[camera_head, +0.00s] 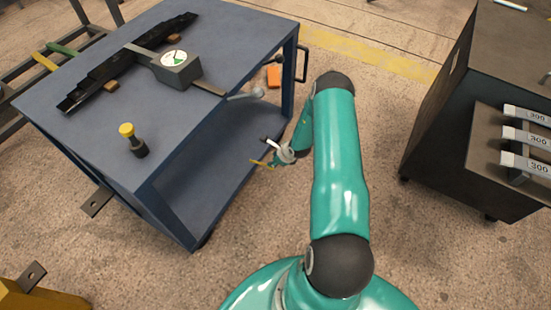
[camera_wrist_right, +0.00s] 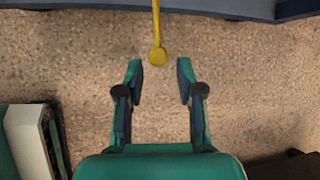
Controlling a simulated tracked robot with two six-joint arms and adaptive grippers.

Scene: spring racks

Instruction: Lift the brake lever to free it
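A thin yellow lever (camera_wrist_right: 156,22) with a round yellow knob comes in from the top of the right wrist view. I take it to be the brake lever. In the head view it shows as a short yellow piece (camera_head: 261,163) low beside the blue cart (camera_head: 200,190). My right gripper (camera_wrist_right: 160,68) is open and empty. In the wrist view the knob appears between and just beyond its fingertips, touching neither finger. In the head view this gripper (camera_head: 276,155) is small and partly hidden by my teal arm. My left gripper is not in view.
The cart top carries a dial tool (camera_head: 178,68), a dark spring rack (camera_head: 95,80) and a yellow-capped post (camera_head: 127,130). A grey-ended handle (camera_head: 246,95) juts from its side. A dark cabinet (camera_head: 440,130) stands right. The floor between is open.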

